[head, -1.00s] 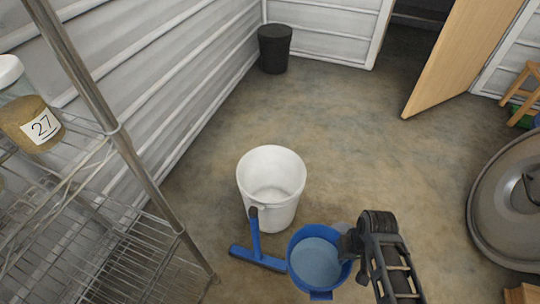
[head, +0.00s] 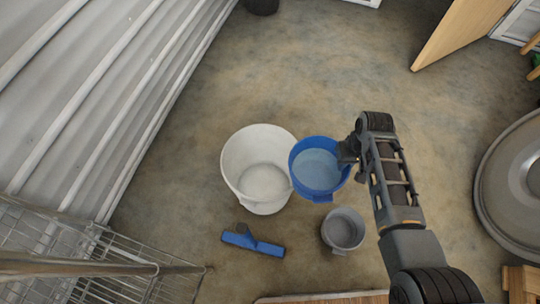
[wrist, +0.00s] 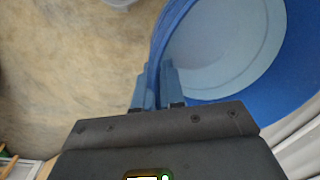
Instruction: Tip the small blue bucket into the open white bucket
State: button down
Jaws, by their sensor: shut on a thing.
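The small blue bucket (head: 318,190) is held upright, just right of the open white bucket (head: 236,150) in the head view. Their rims sit very close in the picture, and I cannot tell whether they touch. The blue bucket's inside looks pale grey-blue, and I cannot tell what it holds. My gripper (head: 348,156) is shut on its right rim. In the wrist view, the fingers of my gripper (wrist: 157,88) pinch the wall of the blue bucket (wrist: 275,90). The white bucket stands upright on the floor, and its pale bottom shows.
A small grey bucket (head: 343,228) stands below the blue one in the head view. A blue squeegee-like tool (head: 252,241) lies left of it. A wire shelf (head: 110,268) is at lower left, and a large round grey object (head: 515,185) at right.

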jog(key=w+d+n+b, duration=0.15)
jog(key=w+b, duration=0.45)
jog(key=w, duration=0.7)
notch_tip(320, 180, up, 5)
jog(key=w+h+p, duration=0.1)
jog(key=h+p, duration=0.3)
jog(key=s+a+t+h+b, duration=0.3)
jog(key=a+h+b, duration=1.3)
jog(key=b, duration=0.8)
jog(key=shift+a+f+t+b, duration=0.3)
jog(key=shift+a+f, duration=0.1)
jog(key=shift+a, duration=0.75)
jog(key=shift+r, duration=0.1)
